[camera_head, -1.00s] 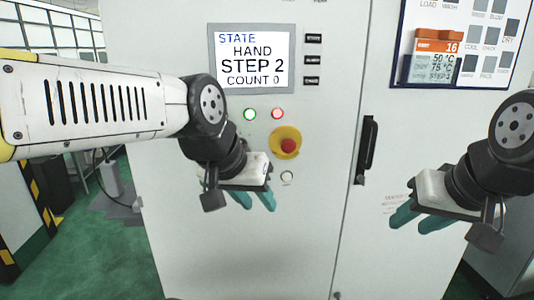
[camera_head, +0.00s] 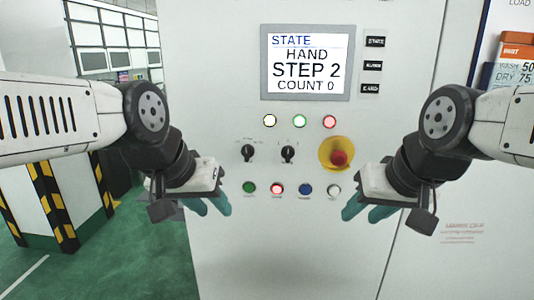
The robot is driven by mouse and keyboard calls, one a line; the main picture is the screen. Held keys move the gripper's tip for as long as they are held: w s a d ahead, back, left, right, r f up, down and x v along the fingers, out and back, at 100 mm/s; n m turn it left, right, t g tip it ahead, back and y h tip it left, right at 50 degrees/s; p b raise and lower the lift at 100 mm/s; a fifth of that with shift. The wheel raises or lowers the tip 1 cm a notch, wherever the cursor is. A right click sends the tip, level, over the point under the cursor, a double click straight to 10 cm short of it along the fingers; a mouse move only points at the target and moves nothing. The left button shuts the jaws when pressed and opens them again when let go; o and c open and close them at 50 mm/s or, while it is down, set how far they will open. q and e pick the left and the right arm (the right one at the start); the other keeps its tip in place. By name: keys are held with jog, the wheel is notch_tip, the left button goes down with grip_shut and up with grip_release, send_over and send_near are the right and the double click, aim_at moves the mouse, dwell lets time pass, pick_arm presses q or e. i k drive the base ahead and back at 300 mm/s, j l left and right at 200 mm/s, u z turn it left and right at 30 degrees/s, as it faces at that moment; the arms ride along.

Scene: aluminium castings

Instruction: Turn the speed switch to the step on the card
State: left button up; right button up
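Two black rotary switches sit side by side on the grey cabinet panel: a left one (camera_head: 247,153) and a right one (camera_head: 288,154). Their labels are too small to read, so I cannot tell which is the speed switch. The screen (camera_head: 305,62) above reads STATE, HAND, STEP 2, COUNT 0. The orange-topped card (camera_head: 515,62) is at the right edge, cut off; WASH 50 and DRY 75 show, and no step line. My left gripper (camera_head: 210,206) is open and empty, left of the switches. My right gripper (camera_head: 364,210) is open and empty, right of and below them.
A red emergency button (camera_head: 339,158) on a yellow base is close to my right gripper. Three lamps (camera_head: 299,121) are above the switches. Several push buttons, including a blue one (camera_head: 306,189), are below. Green floor (camera_head: 120,260) is open at the left.

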aim_at(288, 152)
jog(key=z, duration=1.6)
jog(key=k+j+u, duration=0.45)
jog(key=k, duration=0.15)
